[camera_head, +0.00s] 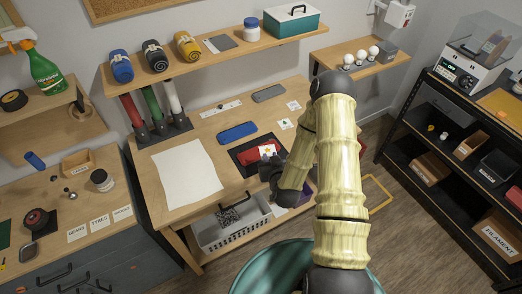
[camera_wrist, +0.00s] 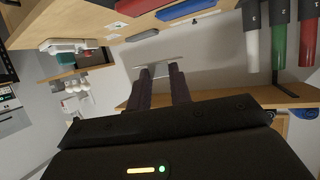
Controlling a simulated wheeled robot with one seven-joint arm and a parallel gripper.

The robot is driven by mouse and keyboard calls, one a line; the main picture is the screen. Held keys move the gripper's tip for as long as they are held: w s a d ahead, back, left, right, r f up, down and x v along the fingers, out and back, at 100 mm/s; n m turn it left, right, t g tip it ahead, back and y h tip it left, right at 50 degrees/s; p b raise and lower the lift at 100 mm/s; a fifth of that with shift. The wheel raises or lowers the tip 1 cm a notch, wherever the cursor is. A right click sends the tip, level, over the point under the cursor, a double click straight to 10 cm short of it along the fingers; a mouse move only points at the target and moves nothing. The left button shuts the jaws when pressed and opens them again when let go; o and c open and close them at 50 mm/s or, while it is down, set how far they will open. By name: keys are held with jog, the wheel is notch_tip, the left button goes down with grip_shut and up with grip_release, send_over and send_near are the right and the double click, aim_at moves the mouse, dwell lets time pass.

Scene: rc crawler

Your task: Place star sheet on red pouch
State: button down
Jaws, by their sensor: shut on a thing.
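The star sheet (camera_head: 268,150) is a small white square with a dark reddish mark, in the head view. It is held at my gripper (camera_head: 271,166), over the right part of the red pouch (camera_head: 254,161). The pouch lies on a black mat (camera_head: 237,154) on the desk and is partly hidden by the sheet and gripper. In the wrist view, my fingers (camera_wrist: 164,75) are shut on a thin pale sheet, seen nearly edge-on (camera_wrist: 166,60). Whether the sheet touches the pouch is unclear. A red strip, likely the pouch (camera_wrist: 134,6), shows at the top there.
A blue pouch (camera_head: 237,132) and a grey one (camera_head: 268,93) lie farther back on the desk (camera_head: 190,140). A large white paper (camera_head: 187,174) is at left. A shelf (camera_head: 210,58) overhangs the back. A white basket (camera_head: 222,233) is below.

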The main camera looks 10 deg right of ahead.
aim_at(264, 147)
jog(key=w+y+b, duration=0.1)
jog(key=w+b, duration=0.1)
jog(key=b, duration=0.2)
jog(key=w+f+n+y+b, duration=0.1)
jog(key=w+b, duration=0.2)
jog(key=b, duration=0.1)
jog(key=w+a+f+n+b, duration=0.1)
jog(key=w+b, duration=0.2)
jog(key=b, duration=0.2)
jog(key=shift+f+y, duration=0.15)
jog(key=shift+y, duration=0.25)
jog(key=w+b, duration=0.1)
jog(key=b, duration=0.2)
jog(key=w+n+y+b, duration=0.1)
jog(key=b, duration=0.2)
jog(key=d+r+b, duration=0.1)
jog(key=b, duration=0.2)
jog(key=shift+w+n+g, duration=0.3)
jog(key=shift+w, duration=0.1)
jog(key=shift+f, duration=2.9)
jog(key=shift+f, duration=2.05)
